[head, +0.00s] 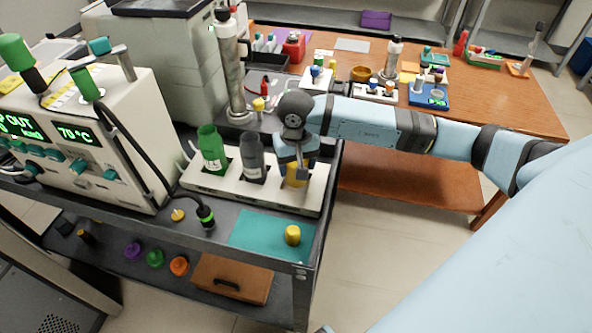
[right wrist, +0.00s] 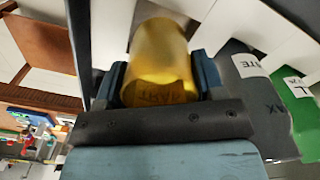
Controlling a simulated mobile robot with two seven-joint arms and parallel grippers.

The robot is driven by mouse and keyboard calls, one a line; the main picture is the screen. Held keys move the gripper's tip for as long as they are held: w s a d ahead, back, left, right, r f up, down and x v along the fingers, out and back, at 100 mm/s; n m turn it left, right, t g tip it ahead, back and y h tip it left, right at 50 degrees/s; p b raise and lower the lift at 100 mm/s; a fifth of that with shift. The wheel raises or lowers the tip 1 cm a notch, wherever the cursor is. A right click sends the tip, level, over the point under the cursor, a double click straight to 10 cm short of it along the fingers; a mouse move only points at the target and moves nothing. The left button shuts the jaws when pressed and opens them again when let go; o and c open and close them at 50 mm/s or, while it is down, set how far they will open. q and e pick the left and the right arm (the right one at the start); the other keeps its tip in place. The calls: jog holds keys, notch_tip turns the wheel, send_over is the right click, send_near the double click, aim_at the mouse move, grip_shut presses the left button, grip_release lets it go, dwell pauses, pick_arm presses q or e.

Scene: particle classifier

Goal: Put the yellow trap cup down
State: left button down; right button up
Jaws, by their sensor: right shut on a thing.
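The yellow trap cup (head: 295,176) is at the right end of the white rack (head: 228,192), at the place beside the grey bottle. My right gripper (head: 298,170) is shut on it from above. In the right wrist view the yellow cup (right wrist: 160,65) sits between the two dark fingers (right wrist: 160,82), with lettering faintly visible on its wall. I cannot tell whether the cup's base rests in the rack's slot or hangs just above it. My left gripper is not in view.
A green bottle (head: 212,152) and a grey bottle (head: 252,158) stand in the rack to the left. A small yellow cap (head: 292,235) is on the teal mat (head: 262,233) in front. A machine with a hose (head: 148,150) stands left. A wooden table (head: 470,105) holds several items behind.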

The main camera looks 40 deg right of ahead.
notch_tip(320, 180, down, 3)
jog(key=shift+r, duration=0.1)
jog(key=shift+f, duration=0.2)
jog(key=o, duration=1)
